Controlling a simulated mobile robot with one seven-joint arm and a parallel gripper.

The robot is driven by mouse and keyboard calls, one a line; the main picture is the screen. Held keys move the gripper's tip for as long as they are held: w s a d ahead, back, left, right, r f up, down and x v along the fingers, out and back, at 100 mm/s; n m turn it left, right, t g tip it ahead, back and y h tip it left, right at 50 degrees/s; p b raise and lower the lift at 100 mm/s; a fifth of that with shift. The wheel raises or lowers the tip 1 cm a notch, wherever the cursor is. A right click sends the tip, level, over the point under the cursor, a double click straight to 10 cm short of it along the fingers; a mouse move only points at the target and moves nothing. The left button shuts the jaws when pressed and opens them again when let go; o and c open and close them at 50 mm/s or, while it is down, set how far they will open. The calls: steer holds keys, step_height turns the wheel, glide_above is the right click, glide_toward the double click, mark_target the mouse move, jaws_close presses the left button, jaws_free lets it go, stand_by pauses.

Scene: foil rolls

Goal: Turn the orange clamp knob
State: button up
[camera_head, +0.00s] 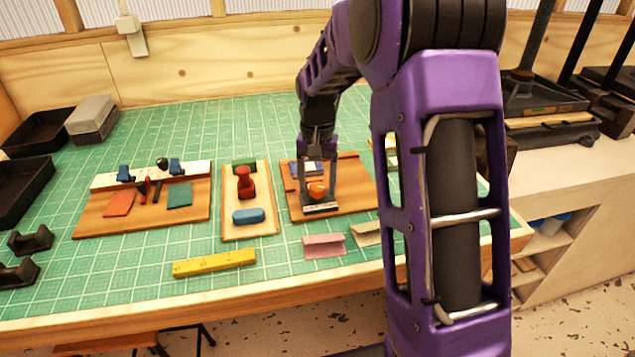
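The orange clamp knob (317,190) is small and rounded. It sits above a metal plate on a brown wooden board (355,188) near the middle of the bench. My gripper (319,200) comes down over the knob from above, with a finger on each side of it. The fingers look spread around the knob, but at this size I cannot tell whether they touch it. My purple arm hides the right part of the board's surroundings.
Further left is a larger board (143,208) with blue clamps. Black trays (25,190) stand at the far left.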

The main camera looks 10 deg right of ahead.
mark_target(317, 186)
steer(key=shift+o, duration=0.3)
step_height(317, 186, up, 17)
steer(key=shift+r, duration=0.2)
stand_by(0.4)
